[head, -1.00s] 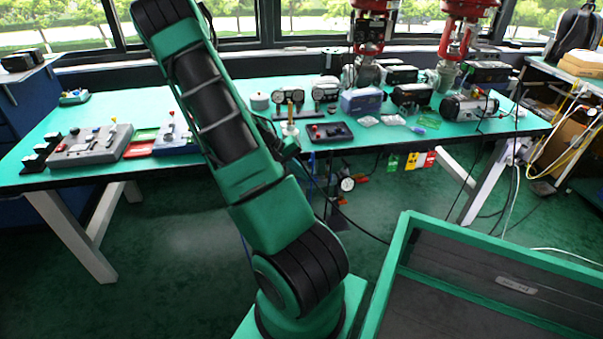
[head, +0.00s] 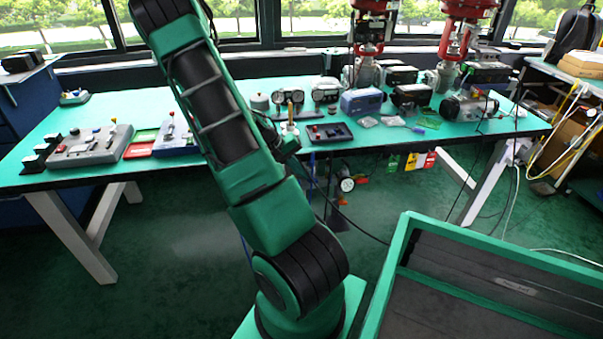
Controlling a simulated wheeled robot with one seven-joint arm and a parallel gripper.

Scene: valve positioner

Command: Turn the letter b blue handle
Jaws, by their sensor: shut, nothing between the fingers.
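I cannot pick out a blue handle marked with the letter b; no lettering is readable at this distance. A small blue part (head: 415,128) lies on the table at the right of the middle, too small to tell as a handle. A pressure gauge (head: 347,185) with small fittings hangs below the table's front edge, right of my arm. My green and black arm rises from its base at bottom centre and leaves the picture at the top left. My gripper's fingers do not show. The arm hides part of the table behind it.
A long green-topped table (head: 110,105) crosses the view. It carries grey control boxes (head: 90,145), gauges, a blue box (head: 361,101) and red valve actuators (head: 465,20). A green-rimmed bin (head: 395,250) stands at bottom right. Cables hang below the table. Floor at left is clear.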

